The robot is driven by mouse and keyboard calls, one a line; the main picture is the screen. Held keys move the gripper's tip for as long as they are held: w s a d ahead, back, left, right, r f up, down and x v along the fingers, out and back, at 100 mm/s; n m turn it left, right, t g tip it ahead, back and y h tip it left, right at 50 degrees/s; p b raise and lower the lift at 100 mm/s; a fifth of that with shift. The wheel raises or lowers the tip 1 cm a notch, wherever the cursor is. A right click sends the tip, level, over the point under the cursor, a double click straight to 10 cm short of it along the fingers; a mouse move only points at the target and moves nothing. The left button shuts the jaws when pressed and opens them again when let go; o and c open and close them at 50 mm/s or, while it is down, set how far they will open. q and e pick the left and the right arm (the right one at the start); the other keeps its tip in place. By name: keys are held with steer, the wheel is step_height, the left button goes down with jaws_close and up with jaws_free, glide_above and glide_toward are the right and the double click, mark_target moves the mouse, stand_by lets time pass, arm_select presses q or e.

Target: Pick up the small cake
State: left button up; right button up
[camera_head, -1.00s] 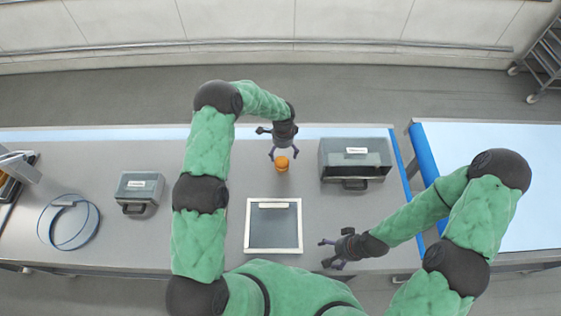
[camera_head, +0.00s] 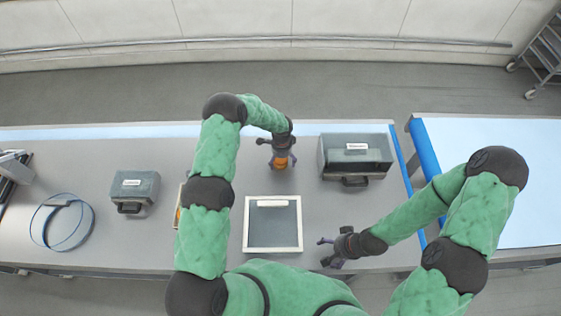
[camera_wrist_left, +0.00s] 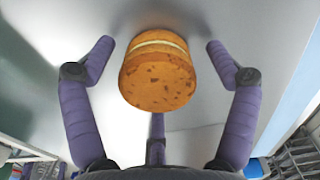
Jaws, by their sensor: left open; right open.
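The small cake (camera_head: 281,163) is round and golden-brown and sits on the grey table, partly covered by my left gripper in the head view. In the left wrist view the cake (camera_wrist_left: 157,80) shows a pale cream layer and lies between the spread purple fingers. My left gripper (camera_head: 282,160) is open around the cake, with a visible gap on each side in the wrist view; its fingers (camera_wrist_left: 159,60) are not closed on it. My right gripper (camera_head: 328,252) is open and empty near the table's front edge.
A white-rimmed square tray (camera_head: 247,225) lies in front of the cake. A large grey case (camera_head: 355,165) stands to the right. A smaller case (camera_head: 134,188) and a blue hoop (camera_head: 38,225) are at left. Something orange (camera_head: 178,216) is mostly hidden behind my left arm.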

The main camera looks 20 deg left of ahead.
arm_select(q)
steer(key=c, duration=0.8)
steer(key=shift+c, duration=0.2)
steer(key=shift+r, duration=0.1)
